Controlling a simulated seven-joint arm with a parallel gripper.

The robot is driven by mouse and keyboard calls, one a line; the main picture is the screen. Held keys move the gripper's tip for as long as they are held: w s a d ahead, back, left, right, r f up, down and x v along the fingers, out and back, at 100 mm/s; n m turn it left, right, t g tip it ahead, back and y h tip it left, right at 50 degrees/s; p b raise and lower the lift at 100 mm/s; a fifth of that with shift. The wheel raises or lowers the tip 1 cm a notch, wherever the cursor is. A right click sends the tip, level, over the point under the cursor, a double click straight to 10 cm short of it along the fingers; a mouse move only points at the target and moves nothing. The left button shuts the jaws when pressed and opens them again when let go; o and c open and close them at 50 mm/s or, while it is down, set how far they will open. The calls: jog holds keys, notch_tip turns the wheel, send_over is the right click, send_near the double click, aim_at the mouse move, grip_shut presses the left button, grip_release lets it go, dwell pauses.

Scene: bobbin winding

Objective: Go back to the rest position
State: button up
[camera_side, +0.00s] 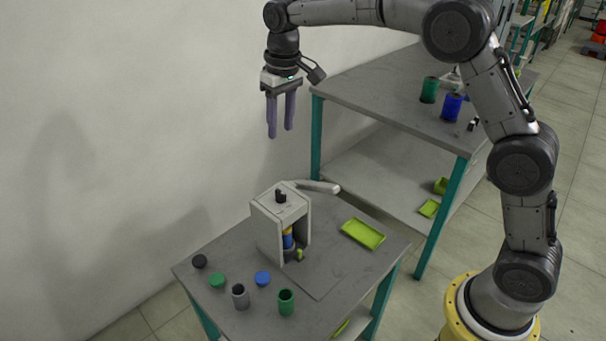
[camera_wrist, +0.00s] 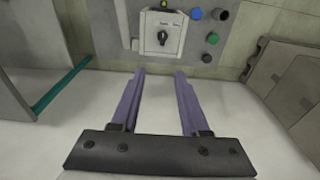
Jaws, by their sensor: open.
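My gripper (camera_side: 280,133) hangs high above the small work table, fingers pointing down, open and empty. In the wrist view the two purple fingers (camera_wrist: 160,75) stand apart with nothing between them. Below stands the white winding machine (camera_side: 268,230) with a black knob on top. It also shows in the wrist view (camera_wrist: 152,45). A blue and yellow item (camera_side: 288,238) sits inside the machine's opening, partly hidden by its walls.
The small table (camera_side: 220,258) holds a grey cup (camera_side: 240,296), a green cup (camera_side: 286,302), green (camera_side: 217,280), blue (camera_side: 263,278) and black (camera_side: 199,261) discs, and a lime tray (camera_side: 362,234). A larger table (camera_side: 370,85) behind carries green and blue cups. A wall rises at left.

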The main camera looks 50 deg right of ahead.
jog(key=s+d+r+t, duration=0.2)
jog(key=s+r, duration=0.4)
jog(key=s, duration=0.3)
jog(key=s+d+r+t, duration=0.1)
jog(key=s+r, duration=0.5)
jog(key=s, duration=0.3)
jog(key=s+f, duration=0.5)
jog(key=s, duration=0.3)
jog(key=s+d+f+t, duration=0.1)
jog(key=s+f, duration=0.4)
jog(key=s, duration=0.3)
jog(key=shift+s+d+f+t, duration=0.15)
jog(key=shift+s+f+t, duration=0.1)
jog(key=shift+s+t, duration=0.1)
